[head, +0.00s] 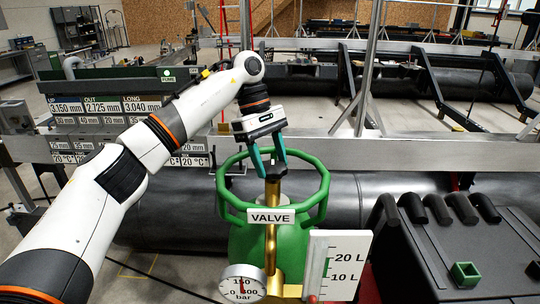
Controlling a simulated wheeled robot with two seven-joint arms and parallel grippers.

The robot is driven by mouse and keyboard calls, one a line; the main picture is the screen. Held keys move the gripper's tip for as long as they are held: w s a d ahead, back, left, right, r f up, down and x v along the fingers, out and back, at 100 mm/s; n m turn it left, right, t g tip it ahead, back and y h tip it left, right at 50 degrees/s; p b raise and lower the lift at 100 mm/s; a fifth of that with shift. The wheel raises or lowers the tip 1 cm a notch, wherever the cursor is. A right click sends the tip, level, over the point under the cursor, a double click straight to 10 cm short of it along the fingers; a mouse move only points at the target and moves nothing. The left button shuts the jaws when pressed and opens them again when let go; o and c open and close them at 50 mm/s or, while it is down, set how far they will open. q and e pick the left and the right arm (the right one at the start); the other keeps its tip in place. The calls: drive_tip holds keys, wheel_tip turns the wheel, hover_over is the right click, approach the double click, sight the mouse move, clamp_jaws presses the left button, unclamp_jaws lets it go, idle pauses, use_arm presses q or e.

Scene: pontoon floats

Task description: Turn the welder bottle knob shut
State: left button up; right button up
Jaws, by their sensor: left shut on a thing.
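A green gas bottle (243,243) stands upright in the lower middle of the head view, with a green guard ring (310,165) around its top and a "VALVE" label (270,216) in front. A brass valve stem (272,235) rises inside the ring, with a dark knob (272,171) at its top. My left gripper (270,168) points down from above with its teal fingers on either side of the knob, shut on it. The fingers partly hide the knob. My right gripper is not in view.
A round pressure gauge (242,285) and a white level board (336,265) marked 20 L and 10 L sit at the bottle's front. A dark cart (450,245) with several rounded black grips stands at the right. Large black pipes (400,190) lie behind.

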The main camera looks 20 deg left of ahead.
use_arm(q)
drive_tip(key=shift+r+m, duration=0.1)
drive_tip(key=shift+m, duration=0.2)
drive_tip(key=o, duration=1)
drive_tip(key=shift+c, duration=0.2)
drive_tip(key=shift+w+a+r, duration=0.15)
drive_tip(key=shift+r, duration=0.1)
drive_tip(key=v, duration=1.1)
drive_tip(key=shift+r, duration=0.15)
